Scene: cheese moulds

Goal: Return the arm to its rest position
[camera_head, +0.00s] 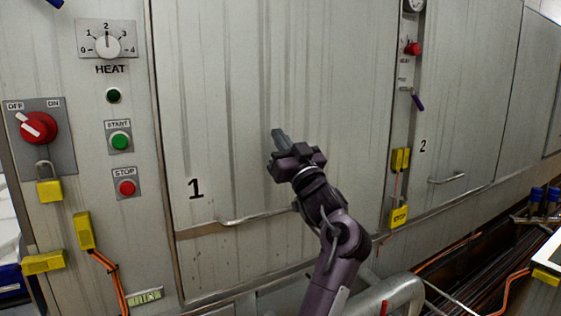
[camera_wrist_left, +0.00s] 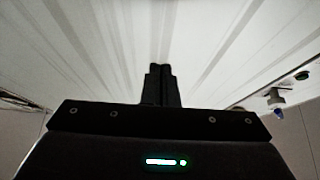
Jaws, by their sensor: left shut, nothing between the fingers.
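My left gripper (camera_head: 279,136) shows in the head view in front of the large grey metal door marked 1 (camera_head: 220,100). Its arm comes up from the bottom of the picture, and the gripper tips toward the upper left. In the left wrist view the two dark fingers (camera_wrist_left: 160,72) are together, with nothing between them. They point at the pale ribbed panel (camera_wrist_left: 230,40). I cannot tell how far the fingertips are from the panel. My right gripper is in neither view.
A control panel at left has a heat dial (camera_head: 107,45), a green START button (camera_head: 120,141), a red STOP button (camera_head: 126,188) and a red OFF/ON switch (camera_head: 38,127). A door handle (camera_head: 245,219) is below the gripper. A metal pipe (camera_head: 385,293) is beside the forearm.

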